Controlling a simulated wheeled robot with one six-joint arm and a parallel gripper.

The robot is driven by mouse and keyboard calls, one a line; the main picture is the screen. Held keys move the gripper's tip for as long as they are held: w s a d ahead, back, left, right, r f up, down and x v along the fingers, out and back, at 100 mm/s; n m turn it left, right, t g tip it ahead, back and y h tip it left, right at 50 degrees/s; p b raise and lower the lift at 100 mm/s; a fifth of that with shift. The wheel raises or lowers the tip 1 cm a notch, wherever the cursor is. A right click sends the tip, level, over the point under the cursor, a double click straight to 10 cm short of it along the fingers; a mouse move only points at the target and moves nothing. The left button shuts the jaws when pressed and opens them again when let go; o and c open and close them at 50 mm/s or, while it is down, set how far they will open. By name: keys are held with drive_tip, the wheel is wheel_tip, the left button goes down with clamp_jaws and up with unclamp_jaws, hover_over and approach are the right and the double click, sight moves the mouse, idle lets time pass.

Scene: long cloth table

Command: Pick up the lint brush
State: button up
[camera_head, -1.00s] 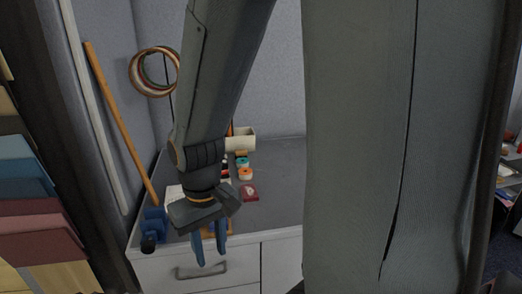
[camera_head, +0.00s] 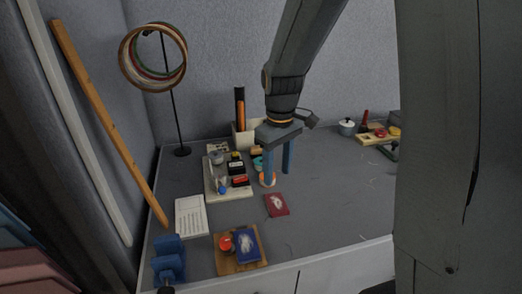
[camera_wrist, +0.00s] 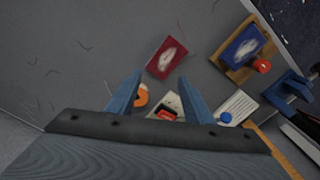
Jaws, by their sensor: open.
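I cannot clearly make out a lint brush. A dark red pad with a white patch (camera_head: 276,205) lies flat on the grey table (camera_head: 330,205); it also shows in the wrist view (camera_wrist: 166,59). A blue pad with a white patch (camera_head: 247,244) lies on a wooden board (camera_head: 226,264) near the front edge, beside a red round piece (camera_head: 225,243). My gripper (camera_head: 277,178) is open and empty, pointing down, just behind the red pad in the head view. In the wrist view its fingers (camera_wrist: 160,78) are apart, with the red pad beyond their tips.
A white card (camera_head: 191,216) and blue clamp (camera_head: 169,262) are at left. A hoop stand (camera_head: 181,120) stands behind. The table right of the red pad is mostly clear.

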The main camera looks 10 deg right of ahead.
drive_tip(key=w+n+p, duration=0.1)
drive_tip(key=w+n, duration=0.5)
drive_tip(key=w, duration=0.9)
drive_tip(key=n, duration=0.6)
hover_over(257, 148)
drive_tip(key=shift+w+d+f+p, duration=0.15)
drive_tip(key=shift+d+f+p, duration=0.1)
drive_tip(key=shift+f+p, duration=0.25)
drive_tip(key=shift+w+f, duration=0.1)
drive_tip(key=shift+f, duration=0.1)
drive_tip(key=shift+a+f+p, duration=0.2)
drive_tip(key=shift+f+p, duration=1.15)
drive_tip(key=shift+f, duration=2.35)
drive_tip(key=c, duration=1.1)
drive_tip(key=shift+c, duration=0.2)
wheel_tip(257, 148, up, 10)
drive_tip(key=b, duration=0.2)
drive_tip(key=shift+b, duration=0.35)
